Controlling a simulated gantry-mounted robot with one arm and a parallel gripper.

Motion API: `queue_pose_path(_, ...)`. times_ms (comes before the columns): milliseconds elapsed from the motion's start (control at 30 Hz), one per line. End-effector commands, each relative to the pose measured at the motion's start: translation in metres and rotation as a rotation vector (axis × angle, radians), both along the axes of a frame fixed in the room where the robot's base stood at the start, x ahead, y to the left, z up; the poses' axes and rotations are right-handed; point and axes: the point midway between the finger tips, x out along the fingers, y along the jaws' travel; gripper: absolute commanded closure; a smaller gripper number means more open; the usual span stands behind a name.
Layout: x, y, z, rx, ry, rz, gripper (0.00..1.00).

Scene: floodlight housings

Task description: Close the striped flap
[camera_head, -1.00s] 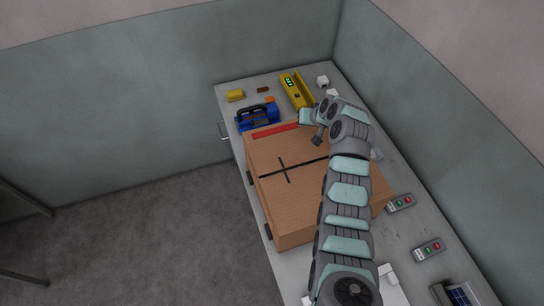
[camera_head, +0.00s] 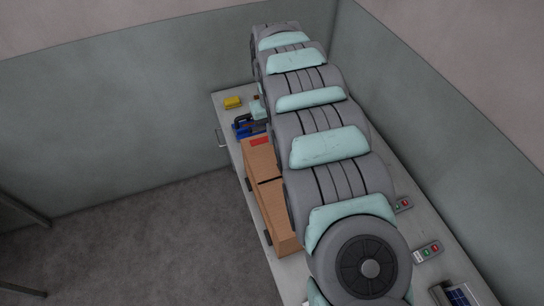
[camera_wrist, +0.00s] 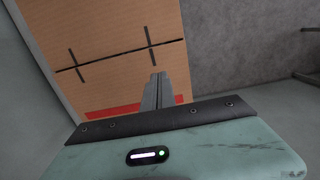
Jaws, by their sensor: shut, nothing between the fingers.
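A brown cardboard box (camera_head: 262,165) stands on the bench, mostly covered by my arm in the head view. Its panel carries crossed black lines and a red stripe (camera_head: 259,141) near the far edge. In the wrist view the same cardboard panel (camera_wrist: 120,25) fills the upper left, with the red stripe (camera_wrist: 105,110) close to my gripper. My gripper (camera_wrist: 158,78) is shut and empty, its fingers in front of the panel near the striped edge. I cannot tell whether they touch it, or how far the flap stands open. The fingers are hidden in the head view.
A blue case (camera_head: 243,127) and a yellow block (camera_head: 232,102) sit at the bench's far end. Grey switch boxes (camera_head: 427,251) and a small solar panel (camera_head: 458,295) lie along the right side. Walls bound the bench behind and right. Open floor (camera_head: 130,235) lies left.

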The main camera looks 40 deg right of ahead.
Motion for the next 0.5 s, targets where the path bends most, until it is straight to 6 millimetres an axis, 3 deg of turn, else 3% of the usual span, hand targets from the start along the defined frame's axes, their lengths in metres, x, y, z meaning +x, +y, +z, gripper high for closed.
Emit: queue_pose_path(500, -0.005, 0.002, -0.085, 0.002, -0.002, 0.0, 1.0)
